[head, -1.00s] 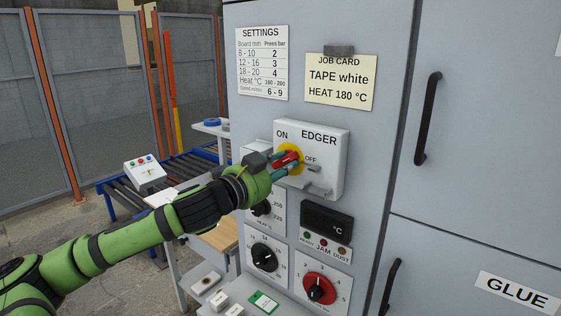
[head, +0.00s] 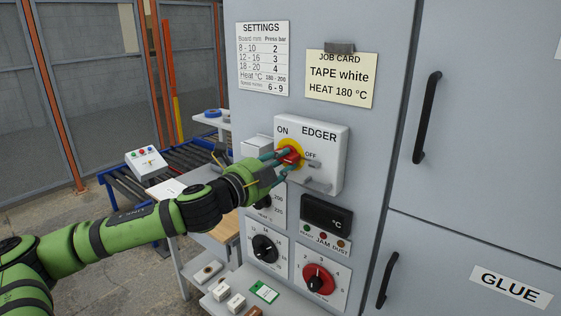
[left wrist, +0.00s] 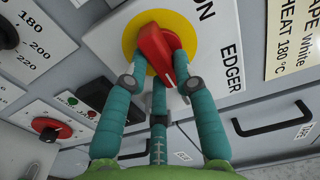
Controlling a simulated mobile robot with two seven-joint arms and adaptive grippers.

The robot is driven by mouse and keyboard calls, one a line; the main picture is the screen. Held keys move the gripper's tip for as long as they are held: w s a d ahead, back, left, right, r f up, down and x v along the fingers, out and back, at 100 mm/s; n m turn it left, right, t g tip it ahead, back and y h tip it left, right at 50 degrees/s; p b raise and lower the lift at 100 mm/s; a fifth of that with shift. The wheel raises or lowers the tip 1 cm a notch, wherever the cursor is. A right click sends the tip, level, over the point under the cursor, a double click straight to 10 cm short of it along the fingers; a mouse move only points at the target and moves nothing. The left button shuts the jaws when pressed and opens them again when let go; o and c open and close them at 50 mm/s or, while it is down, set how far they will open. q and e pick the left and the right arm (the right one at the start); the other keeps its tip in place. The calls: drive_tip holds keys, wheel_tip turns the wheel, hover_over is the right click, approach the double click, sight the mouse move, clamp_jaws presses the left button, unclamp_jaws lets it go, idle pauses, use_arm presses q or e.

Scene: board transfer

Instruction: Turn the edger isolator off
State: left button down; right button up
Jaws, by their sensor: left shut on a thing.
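The edger isolator (head: 333,138) is a pale box on the cabinet front, marked ON at upper left and OFF at right. Its red handle (left wrist: 153,48) sits on a yellow disc (left wrist: 134,39); it also shows in the head view (head: 289,154). In the left wrist view the handle's narrow end points down the picture, roughly toward the box's OFF side. My left gripper (head: 283,162) is shut on the handle, its teal fingers on either side of it. The fingers hide part of the disc and handle. My right gripper is not in view.
Below the isolator are a dark °C display (head: 326,216), a black dial (head: 264,248) and a red dial (head: 318,279). Black door handles (head: 427,117) stand to the right. A roller conveyor (head: 195,152) lies behind my arm.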

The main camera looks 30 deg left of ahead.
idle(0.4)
use_arm(q)
drive_tip(key=c, duration=1)
unclamp_jaws()
drive_tip(key=shift+r, duration=0.1)
